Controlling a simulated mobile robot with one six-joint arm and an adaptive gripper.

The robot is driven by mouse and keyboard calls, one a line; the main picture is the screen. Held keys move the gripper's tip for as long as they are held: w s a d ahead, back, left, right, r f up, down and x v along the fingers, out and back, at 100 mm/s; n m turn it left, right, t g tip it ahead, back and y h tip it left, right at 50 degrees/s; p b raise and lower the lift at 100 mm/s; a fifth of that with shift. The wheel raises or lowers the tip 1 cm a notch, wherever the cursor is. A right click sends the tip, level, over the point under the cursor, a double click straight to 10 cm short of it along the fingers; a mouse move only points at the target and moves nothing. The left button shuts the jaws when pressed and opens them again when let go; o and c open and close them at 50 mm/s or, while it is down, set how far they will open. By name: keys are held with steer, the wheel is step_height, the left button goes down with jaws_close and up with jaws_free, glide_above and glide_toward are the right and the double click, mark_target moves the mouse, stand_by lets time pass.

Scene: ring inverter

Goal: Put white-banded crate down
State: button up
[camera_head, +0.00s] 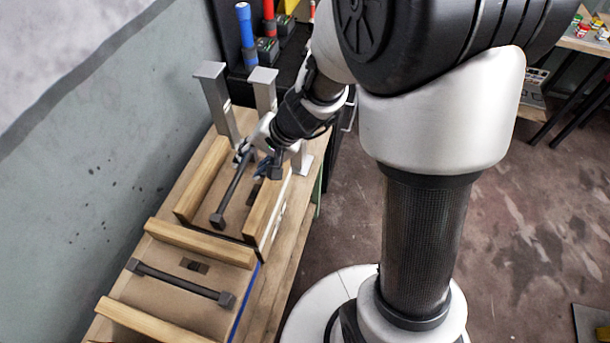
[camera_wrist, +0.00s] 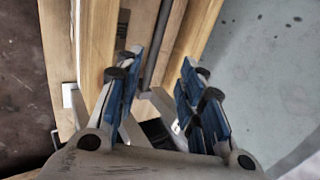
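The white-banded crate (camera_head: 268,212) sits on the bench, a box with two pale wooden rails and a dark bar handle (camera_head: 232,196) running lengthwise over it. White marks show on its right side. My gripper (camera_head: 252,160) is at the far end of the handle. In the wrist view my gripper (camera_wrist: 157,70) has its blue-padded fingers apart, one on each side of the handle (camera_wrist: 158,45), with gaps visible. The crate's wooden rail (camera_wrist: 97,45) shows left of the fingers. The crate appears to rest on the bench; its underside is hidden.
A similar crate with a blue band (camera_head: 243,300) and dark bar handle stands nearer on the wooden bench (camera_head: 283,270). Grey metal posts (camera_head: 216,98) rise just beyond the white-banded crate. The wall (camera_head: 110,150) is close on the left. Blue and red tools (camera_head: 246,35) stand behind.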

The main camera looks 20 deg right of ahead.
steer(key=s+r+n+h, duration=0.1)
steer(key=s+r+n, duration=0.4)
steer(key=s+r, duration=0.6)
steer(key=s+d+r+n+h, duration=0.2)
steer(key=s+d+r+h, duration=0.2)
steer(key=s+d, duration=0.4)
steer(key=s, duration=0.3)
steer(key=shift+r+t, duration=0.3)
